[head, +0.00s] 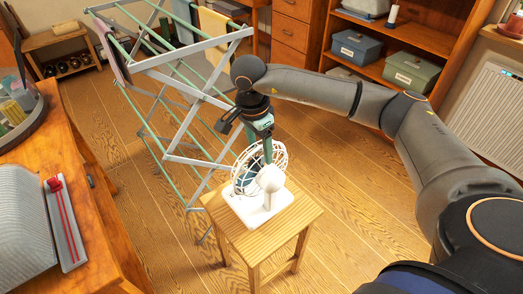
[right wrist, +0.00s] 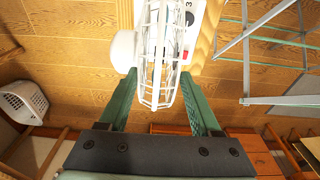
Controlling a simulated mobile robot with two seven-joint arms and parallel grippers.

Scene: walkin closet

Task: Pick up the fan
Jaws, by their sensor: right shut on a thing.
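The white fan (head: 270,180) has a round wire cage, a rounded motor housing and a flat base. It stands upright on a small wooden stool (head: 239,236) in the head view. My right gripper (head: 268,152) reaches down to the fan from above and is shut on it at the cage. In the right wrist view, the two green fingers (right wrist: 160,84) lie on either side of the fan (right wrist: 160,50), and part of its base with a red switch shows behind. The finger contact is partly hidden by the cage. My left gripper is not in view.
A drying rack (head: 185,90) with hanging cloths stands close behind and left of the stool. A wooden desk (head: 95,245) is at the left. Shelves with a blue box (head: 355,46) and a green box (head: 409,72) are at the back right. Floor right of the stool is clear.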

